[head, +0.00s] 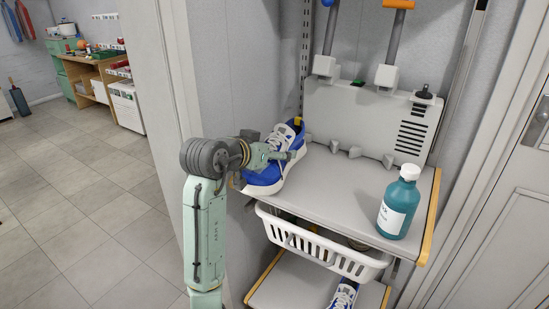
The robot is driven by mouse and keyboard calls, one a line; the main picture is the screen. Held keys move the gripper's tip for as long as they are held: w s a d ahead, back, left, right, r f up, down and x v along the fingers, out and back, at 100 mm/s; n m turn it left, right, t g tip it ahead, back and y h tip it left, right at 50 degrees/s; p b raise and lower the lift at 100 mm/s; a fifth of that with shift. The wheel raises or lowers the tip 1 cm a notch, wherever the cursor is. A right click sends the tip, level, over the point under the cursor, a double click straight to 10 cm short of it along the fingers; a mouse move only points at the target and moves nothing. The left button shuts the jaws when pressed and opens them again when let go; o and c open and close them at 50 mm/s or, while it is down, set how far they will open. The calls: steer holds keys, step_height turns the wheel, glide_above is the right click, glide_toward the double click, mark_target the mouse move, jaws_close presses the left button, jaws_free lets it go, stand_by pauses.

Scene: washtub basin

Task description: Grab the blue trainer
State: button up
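A blue trainer (264,178) with white laces and a pale sole sits at the left end of the grey shelf (345,185). My gripper (292,155) reaches in from the left and overlaps the middle of the trainer in the picture. It hides part of the shoe's side. I cannot tell whether the fingers touch the trainer or how far apart they are. Another blue shoe with white laces (345,294) shows partly at the bottom edge, on the lower shelf.
A teal bottle with a white cap (398,205) stands at the shelf's right. A white basket (322,250) hangs under the shelf. A pale wall unit (365,120) stands behind. A door frame (165,70) is close left of my arm. The shelf's middle is clear.

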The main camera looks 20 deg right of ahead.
steer(key=shift+c, duration=0.4)
steer(key=c, duration=1.5)
